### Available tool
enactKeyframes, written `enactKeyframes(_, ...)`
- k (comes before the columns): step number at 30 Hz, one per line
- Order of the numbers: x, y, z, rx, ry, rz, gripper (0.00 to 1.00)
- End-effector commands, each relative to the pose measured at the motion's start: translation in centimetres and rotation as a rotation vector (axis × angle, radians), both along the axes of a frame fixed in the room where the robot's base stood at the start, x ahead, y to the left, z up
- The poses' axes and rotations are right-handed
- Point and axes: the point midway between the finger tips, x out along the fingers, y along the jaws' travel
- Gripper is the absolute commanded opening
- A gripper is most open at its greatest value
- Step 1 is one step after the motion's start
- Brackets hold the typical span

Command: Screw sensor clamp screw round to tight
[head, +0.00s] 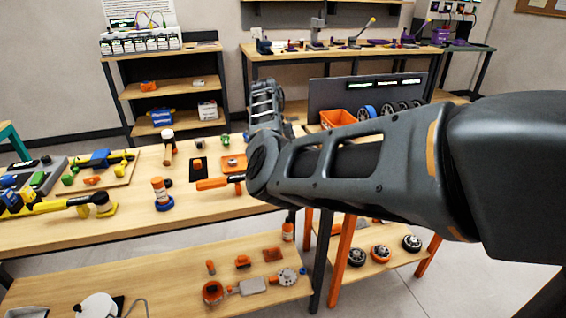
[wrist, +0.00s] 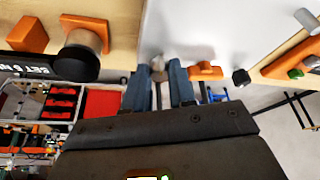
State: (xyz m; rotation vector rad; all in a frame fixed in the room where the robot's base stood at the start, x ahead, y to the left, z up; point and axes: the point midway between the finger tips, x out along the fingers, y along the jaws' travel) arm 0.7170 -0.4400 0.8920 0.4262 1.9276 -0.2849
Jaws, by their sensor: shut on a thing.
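In the wrist view my gripper (wrist: 158,80) has its two blue-grey fingers close together. They are shut on a small grey, rounded piece (wrist: 157,66) at the fingertips, which I take to be the sensor clamp screw. Only its end shows, so its thread and how far it is seated are hidden. The clamp around it cannot be made out clearly. In the head view my arm reaches across the right half and bends away over the workbench (head: 120,222). My gripper and the screw cannot be made out there.
In the wrist view, an orange part (wrist: 205,73) and a black knob (wrist: 240,77) are right of the fingers. A black round knob (wrist: 76,62) is at left. In the head view, an orange-handled tool (head: 212,184) and a white-and-orange bottle (head: 159,188) are near my arm.

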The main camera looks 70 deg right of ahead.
Motion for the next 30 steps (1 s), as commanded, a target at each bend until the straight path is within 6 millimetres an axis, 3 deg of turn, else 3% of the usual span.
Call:
enactKeyframes(12,-0.1,0.0,0.0,0.001,0.003,-0.010,0.00)
enactKeyframes(13,-0.1,0.0,0.0,0.001,0.003,-0.010,0.26)
enactKeyframes(16,-0.1,0.0,0.0,0.001,0.003,-0.010,0.35)
enactKeyframes(25,0.1,-0.1,0.4,0.001,0.001,-0.008,0.35)
enactKeyframes(30,0.9,-0.4,2.5,0.000,-0.002,-0.008,0.35)
